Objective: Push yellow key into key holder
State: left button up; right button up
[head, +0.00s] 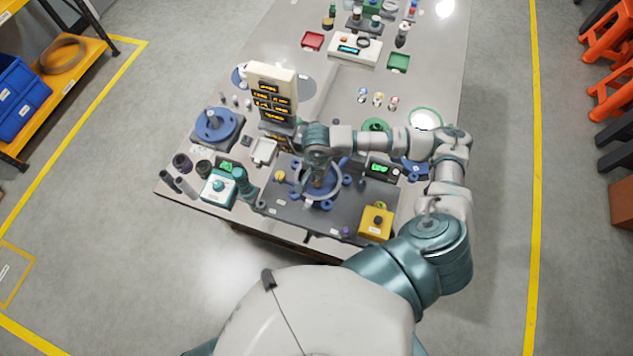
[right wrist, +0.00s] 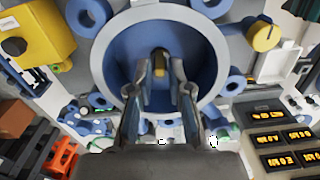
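My right gripper (head: 318,172) points down into a blue ring-shaped fixture (head: 338,190) on the dark test plate. In the right wrist view the two fingers of the gripper (right wrist: 162,80) reach inside the blue ring (right wrist: 112,60). A small yellow piece, probably the yellow key (right wrist: 160,62), shows between the fingertips near the ring's centre. I cannot tell whether the fingers press on it. Which part is the key holder is not clear; the ring's inside is dark and partly hidden by the fingers. My left gripper is not in view.
A yellow box with a black button (head: 376,222) stands right of the ring, and a yellow knob (head: 280,176) left of it. A white tower with orange displays (head: 270,92) rises behind. A teal-topped box (head: 218,187) stands at left. Blue posts surround the ring.

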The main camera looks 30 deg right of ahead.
jog(key=shift+c, duration=0.3)
grip_shut()
jog(key=shift+r, duration=0.1)
jog(key=shift+r+p, duration=1.6)
jog(key=shift+r, duration=1.85)
jog(key=shift+w, duration=0.1)
